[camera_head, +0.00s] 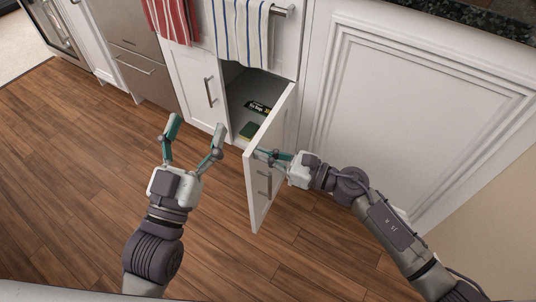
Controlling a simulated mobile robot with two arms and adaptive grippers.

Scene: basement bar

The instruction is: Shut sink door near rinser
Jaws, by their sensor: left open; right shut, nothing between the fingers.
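The white sink door (261,201) stands open, swung out from the cabinet on its right side. Its metal handle shows on the face turned toward my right arm. My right gripper (265,155) is shut and empty at that face, near the door's upper part; I cannot tell whether it touches. My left gripper (195,128) is open and empty, left of the door and in front of the closed neighbouring door (190,75). The open cabinet (240,92) shows a dark labelled box (257,107) and a green sponge-like item (249,131) inside. No rinser can be made out.
A red striped towel (171,18) and a blue striped towel (243,35) hang above the cabinet, the latter by a metal bar (283,10). A white panel (400,110) lies to the right. Wooden floor (70,180) is clear at left.

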